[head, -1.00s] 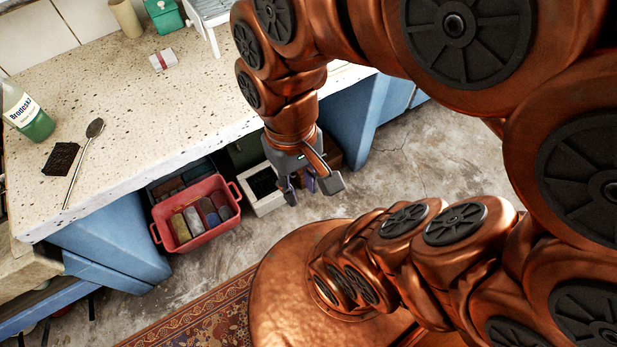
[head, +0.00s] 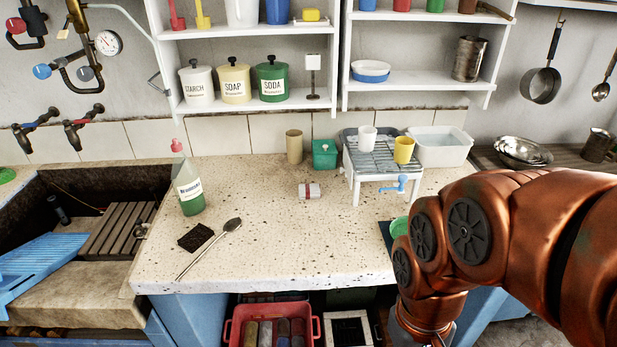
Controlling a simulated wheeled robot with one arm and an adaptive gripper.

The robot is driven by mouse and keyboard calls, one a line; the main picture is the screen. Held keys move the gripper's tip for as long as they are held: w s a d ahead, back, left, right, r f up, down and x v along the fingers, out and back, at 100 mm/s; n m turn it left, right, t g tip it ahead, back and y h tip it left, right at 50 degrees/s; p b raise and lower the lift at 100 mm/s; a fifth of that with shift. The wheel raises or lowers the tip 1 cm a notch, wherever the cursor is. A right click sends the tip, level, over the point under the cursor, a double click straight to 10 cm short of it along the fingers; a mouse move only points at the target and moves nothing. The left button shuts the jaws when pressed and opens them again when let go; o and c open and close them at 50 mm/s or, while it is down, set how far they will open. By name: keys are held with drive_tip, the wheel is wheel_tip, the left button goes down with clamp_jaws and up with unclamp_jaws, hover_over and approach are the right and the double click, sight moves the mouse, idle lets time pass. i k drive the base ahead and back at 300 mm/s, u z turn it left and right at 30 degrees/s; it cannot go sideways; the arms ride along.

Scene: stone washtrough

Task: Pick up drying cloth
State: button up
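A small pale folded bundle with a red band (head: 309,190) lies on the speckled stone counter (head: 270,245), left of the white drying rack; it may be the drying cloth, but I cannot tell for certain. My copper arm comes in from the right and bends down in front of the counter's edge. Its wrist reaches the bottom of the picture, and the fingers of my gripper are cut off below. The bundle is up and to the left of my wrist, well apart from it.
A soap bottle (head: 187,185), dark scourer (head: 195,237) and long spoon (head: 212,246) are at the counter's left. A beige cup (head: 294,147), green box (head: 324,155) and drying rack (head: 362,168) stand behind. A red crate (head: 233,328) is below. The counter's front middle is clear.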

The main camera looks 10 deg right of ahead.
sight(310, 191)
drive_tip(key=u, duration=0.55)
drive_tip(key=i, duration=1.05)
drive_tip(key=u, duration=0.15)
